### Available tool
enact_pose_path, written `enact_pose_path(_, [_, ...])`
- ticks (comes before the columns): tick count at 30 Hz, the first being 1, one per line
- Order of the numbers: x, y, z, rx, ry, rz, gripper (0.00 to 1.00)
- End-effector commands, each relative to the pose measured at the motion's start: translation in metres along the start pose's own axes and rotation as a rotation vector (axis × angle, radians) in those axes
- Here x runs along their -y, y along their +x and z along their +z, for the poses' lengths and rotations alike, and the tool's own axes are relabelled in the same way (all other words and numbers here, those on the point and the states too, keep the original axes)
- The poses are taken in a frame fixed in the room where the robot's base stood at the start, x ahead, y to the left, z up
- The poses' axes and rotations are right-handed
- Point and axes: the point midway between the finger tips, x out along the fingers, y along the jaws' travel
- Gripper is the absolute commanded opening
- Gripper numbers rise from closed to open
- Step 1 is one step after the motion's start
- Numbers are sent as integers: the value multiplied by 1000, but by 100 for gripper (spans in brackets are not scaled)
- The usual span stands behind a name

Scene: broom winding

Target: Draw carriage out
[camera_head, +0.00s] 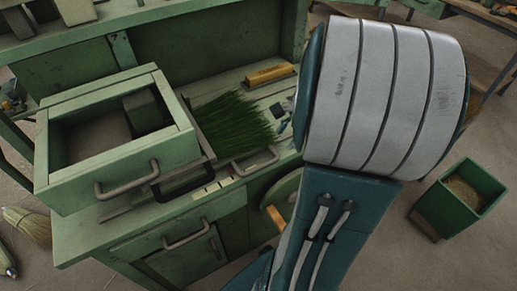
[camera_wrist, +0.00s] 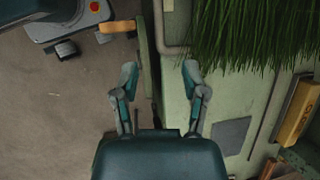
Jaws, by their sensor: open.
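The green open-topped box (camera_head: 115,163), which looks like the carriage, sits on the bench at the left of the head view. It has a grey bar handle (camera_head: 126,180) on its front. A black handle (camera_head: 184,182) and another grey handle (camera_head: 256,163) lie to its right; I cannot tell whether they belong to the carriage. In the wrist view, my gripper (camera_wrist: 160,72) is open and empty. It is above the bench's front edge, with a grey bar handle (camera_wrist: 163,35) just beyond the fingertips. My arm hides the gripper in the head view.
Green bristles (camera_head: 230,122) lie on the bench, with a yellow block (camera_head: 269,75) behind. A wheel (camera_wrist: 142,60) with a wooden knob (camera_wrist: 115,27) stands out from the bench front. A green bin (camera_head: 458,200) stands on the floor at right. A broom (camera_head: 28,225) is at left.

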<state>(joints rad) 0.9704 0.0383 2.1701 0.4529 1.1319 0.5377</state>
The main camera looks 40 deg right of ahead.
Motion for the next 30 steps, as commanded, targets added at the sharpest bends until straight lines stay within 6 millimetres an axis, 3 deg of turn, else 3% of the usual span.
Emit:
enact_pose_path(18, [0,96,1,1,-7,4,57])
enact_pose_path(30, [0,106,1,-2,-6,2,57])
